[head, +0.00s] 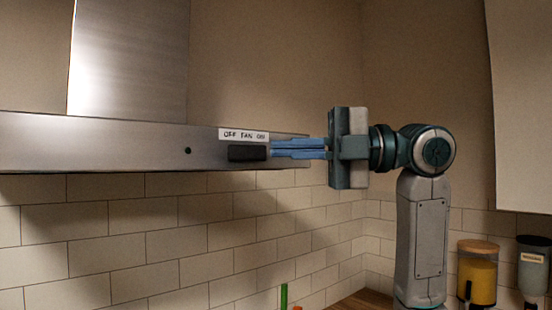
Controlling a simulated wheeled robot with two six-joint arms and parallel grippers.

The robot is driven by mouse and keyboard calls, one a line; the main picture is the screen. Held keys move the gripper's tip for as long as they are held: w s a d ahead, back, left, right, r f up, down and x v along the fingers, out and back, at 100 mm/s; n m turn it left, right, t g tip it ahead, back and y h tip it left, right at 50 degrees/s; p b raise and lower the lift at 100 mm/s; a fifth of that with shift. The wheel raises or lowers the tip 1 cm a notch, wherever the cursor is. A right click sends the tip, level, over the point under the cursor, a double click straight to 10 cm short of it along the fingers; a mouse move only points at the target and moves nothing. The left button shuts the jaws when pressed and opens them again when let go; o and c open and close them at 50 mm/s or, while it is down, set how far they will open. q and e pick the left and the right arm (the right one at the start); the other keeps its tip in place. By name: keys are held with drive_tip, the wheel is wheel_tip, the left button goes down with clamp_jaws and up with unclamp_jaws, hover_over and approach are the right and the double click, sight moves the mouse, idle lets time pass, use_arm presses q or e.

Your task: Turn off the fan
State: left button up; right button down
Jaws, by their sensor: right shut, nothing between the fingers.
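The range hood (120,148) is a brushed metal band across the left and middle of the head view. A white label (244,135) on its front reads "OFF FAN ON". My left gripper is not in view.
A small dark round spot (188,150) is on the hood, left of the knob. A jar with a wooden lid (478,275) and a dark-topped container (533,268) stand at the lower right. A white cabinet (522,100) hangs at the right edge.

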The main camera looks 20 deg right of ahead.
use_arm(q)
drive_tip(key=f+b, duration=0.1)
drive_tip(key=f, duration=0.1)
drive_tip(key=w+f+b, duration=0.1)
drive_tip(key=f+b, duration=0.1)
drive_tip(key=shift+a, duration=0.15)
use_arm(e)
drive_tip(key=s+v, duration=0.1)
drive_tip(key=v, duration=0.5)
drive_tip(key=shift+s+f, duration=0.25)
drive_tip(key=shift+s, duration=0.1)
